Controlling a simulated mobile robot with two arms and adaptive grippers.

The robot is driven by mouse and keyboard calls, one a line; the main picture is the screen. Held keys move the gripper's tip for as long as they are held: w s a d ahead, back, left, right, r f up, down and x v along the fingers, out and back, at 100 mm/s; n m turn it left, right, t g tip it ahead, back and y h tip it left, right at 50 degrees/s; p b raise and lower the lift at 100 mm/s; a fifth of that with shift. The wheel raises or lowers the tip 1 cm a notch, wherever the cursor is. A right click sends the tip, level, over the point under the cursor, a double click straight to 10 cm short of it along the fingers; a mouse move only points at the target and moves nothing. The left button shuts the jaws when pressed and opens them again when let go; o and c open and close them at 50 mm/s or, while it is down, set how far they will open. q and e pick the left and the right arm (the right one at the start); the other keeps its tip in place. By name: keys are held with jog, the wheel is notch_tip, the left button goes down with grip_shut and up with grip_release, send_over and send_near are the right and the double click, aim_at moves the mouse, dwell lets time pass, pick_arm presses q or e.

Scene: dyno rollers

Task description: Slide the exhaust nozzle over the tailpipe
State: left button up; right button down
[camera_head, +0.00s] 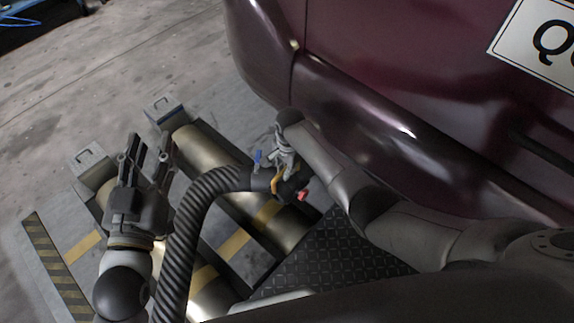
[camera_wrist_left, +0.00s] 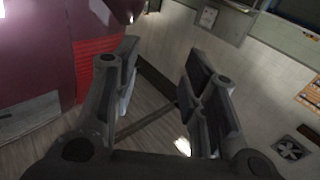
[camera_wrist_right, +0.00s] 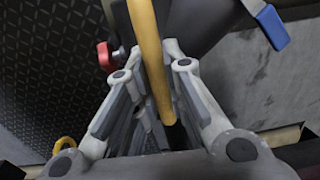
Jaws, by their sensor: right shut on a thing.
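The exhaust nozzle (camera_head: 262,180) is the dark end of a ribbed hose, with a yellow handle, a blue lever and a red part. My right gripper (camera_head: 285,172) is shut on its yellow handle (camera_wrist_right: 147,45), above the rollers and near the car's bumper. The dark nozzle body (camera_wrist_right: 195,25) shows behind the handle in the right wrist view. My left gripper (camera_head: 147,155) is open and empty, left of the hose. Its fingers (camera_wrist_left: 160,95) stand apart in the left wrist view. I cannot make out the tailpipe in any view.
The ribbed hose (camera_head: 185,235) arcs between my two arms. The purple car (camera_head: 400,50) with its bumper (camera_head: 345,100) fills the upper right. Metal rollers (camera_head: 200,145) and a tread plate (camera_head: 325,255) lie below. Open floor (camera_head: 120,60) is at the upper left.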

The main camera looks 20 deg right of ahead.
pick_arm(q)
jog(key=shift+s+a+f+g+y+p, duration=0.15)
jog(key=shift+f+g, duration=0.3)
jog(key=shift+f, duration=0.3)
jog(key=shift+a+f+g+y+p, duration=0.2)
jog(key=shift+f+g, duration=0.2)
jog(key=shift+f, duration=0.4)
jog(key=shift+s+a+f+g+y+p, duration=0.15)
jog(key=shift+f+g, duration=0.3)
jog(key=shift+f, duration=0.3)
pick_arm(e)
jog(key=shift+w+a+r+t, duration=0.1)
jog(key=shift+w+r+t, duration=0.05)
jog(key=shift+t, duration=0.15)
jog(key=shift+w, duration=0.1)
jog(key=shift+d, duration=0.25)
pick_arm(q)
jog(key=shift+s+f+g, duration=0.1)
jog(key=shift+f+g, duration=0.2)
jog(key=shift+f, duration=0.25)
pick_arm(e)
jog(key=shift+w+d, duration=0.15)
jog(key=shift+d, duration=0.05)
pick_arm(q)
jog(key=shift+r, duration=0.15)
pick_arm(e)
jog(key=shift+w+d, duration=0.1)
